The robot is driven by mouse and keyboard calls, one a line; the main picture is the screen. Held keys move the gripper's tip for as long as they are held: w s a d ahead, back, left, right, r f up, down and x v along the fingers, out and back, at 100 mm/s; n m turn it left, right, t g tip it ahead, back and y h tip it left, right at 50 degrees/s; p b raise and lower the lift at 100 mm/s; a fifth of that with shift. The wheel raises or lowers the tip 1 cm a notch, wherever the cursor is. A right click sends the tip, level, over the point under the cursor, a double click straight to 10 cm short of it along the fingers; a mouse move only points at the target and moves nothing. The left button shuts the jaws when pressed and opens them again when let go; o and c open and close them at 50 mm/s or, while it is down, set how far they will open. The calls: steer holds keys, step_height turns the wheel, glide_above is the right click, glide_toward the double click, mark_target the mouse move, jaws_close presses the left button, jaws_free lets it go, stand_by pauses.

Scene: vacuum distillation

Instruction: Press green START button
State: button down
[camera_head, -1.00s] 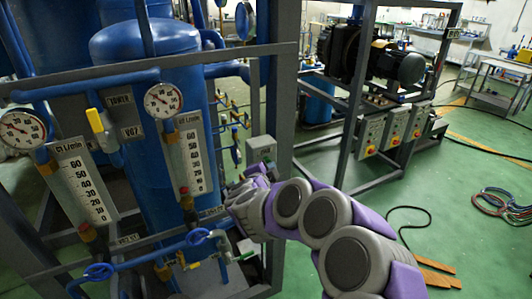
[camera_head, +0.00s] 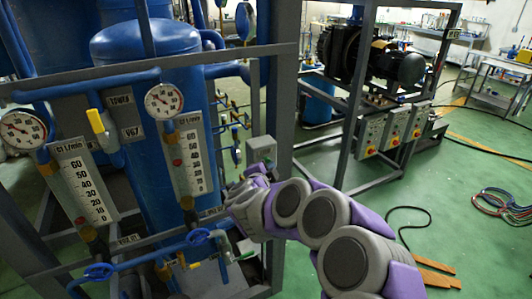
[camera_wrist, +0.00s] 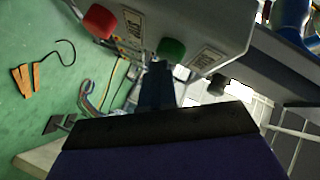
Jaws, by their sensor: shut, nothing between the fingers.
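In the wrist view, the green START button (camera_wrist: 171,50) sticks out from the face of a grey control box (camera_wrist: 200,20). A red button (camera_wrist: 98,20) is on the same face to its left, with a small label beside each. My gripper (camera_wrist: 157,68) is shut and empty. Its dark fingertips are just below and left of the green button in the picture, very close to it; I cannot tell whether they touch. In the head view, the control box (camera_head: 261,149) is on a grey frame post, and my gripper (camera_head: 262,170) is at its lower front, partly hidden by my arm.
Blue tanks (camera_head: 150,65), gauges (camera_head: 165,100) and pipes fill the left of the head view. A frame post (camera_head: 283,130) stands beside the box. A pump rack (camera_head: 375,100) with several button boxes stands behind. Green floor at right is mostly clear, with coiled hoses (camera_head: 497,202).

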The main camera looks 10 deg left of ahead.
steer(key=shift+w+a+r+p, duration=0.1)
steer(key=shift+w+r+p, duration=0.05)
steer(key=shift+r+p, duration=0.3)
stand_by(0.6)
steer(key=s+d+b, duration=0.1)
steer(key=s+d, duration=0.2)
steer(key=s, duration=0.2)
steer(key=shift+d+f, duration=0.15)
steer(key=shift+f, duration=0.2)
stand_by(0.4)
